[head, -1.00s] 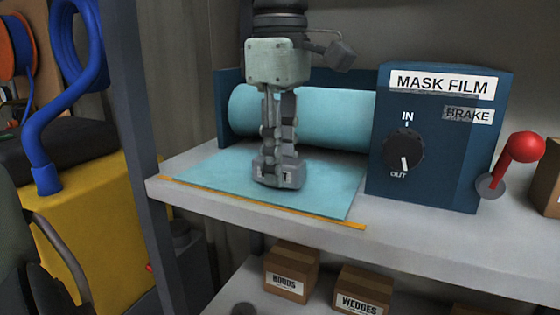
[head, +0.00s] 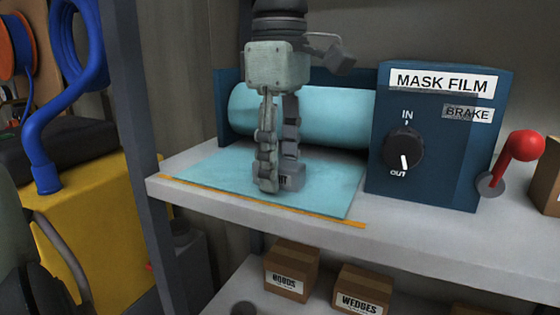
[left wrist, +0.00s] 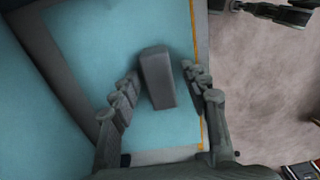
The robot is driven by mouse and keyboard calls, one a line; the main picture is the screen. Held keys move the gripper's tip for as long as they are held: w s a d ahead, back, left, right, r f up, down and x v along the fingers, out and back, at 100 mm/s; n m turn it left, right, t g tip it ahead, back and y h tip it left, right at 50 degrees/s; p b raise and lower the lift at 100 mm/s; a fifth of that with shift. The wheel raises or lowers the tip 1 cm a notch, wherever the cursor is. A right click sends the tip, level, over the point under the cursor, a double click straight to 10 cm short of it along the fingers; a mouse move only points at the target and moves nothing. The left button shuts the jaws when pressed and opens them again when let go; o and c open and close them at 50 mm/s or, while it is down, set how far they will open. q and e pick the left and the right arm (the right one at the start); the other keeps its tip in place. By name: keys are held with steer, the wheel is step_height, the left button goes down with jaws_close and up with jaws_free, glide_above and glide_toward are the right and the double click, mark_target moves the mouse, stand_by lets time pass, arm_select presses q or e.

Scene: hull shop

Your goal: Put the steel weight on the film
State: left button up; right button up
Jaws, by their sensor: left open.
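The steel weight (head: 291,178) is a grey block resting on the light blue film (head: 215,175), near the middle of the sheet. The left wrist view shows the weight (left wrist: 157,78) from above on the film (left wrist: 100,30). My left gripper (head: 279,180) points down over it, open, with one finger on each side. In the left wrist view the fingers of my left gripper (left wrist: 160,80) stand apart with gaps beside the block. In the head view a finger hides part of the weight and its label.
The film roll (head: 335,117) lies behind the sheet. A blue MASK FILM box (head: 440,145) with a dial (head: 403,149) pointing to OUT and a red-knobbed brake lever (head: 520,147) stands right. A grey post (head: 140,110) rises left. An orange strip (head: 300,213) marks the front edge.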

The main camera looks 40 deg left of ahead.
mark_target(280, 162)
arm_select(q)
step_height(280, 162, up, 12)
steer(key=shift+p, duration=0.4)
arm_select(e)
steer(key=f, duration=0.1)
steer(key=s+f, duration=0.1)
steer(key=s+d+f, duration=0.1)
steer(key=shift+f, duration=0.4)
steer(key=shift+s, duration=0.25)
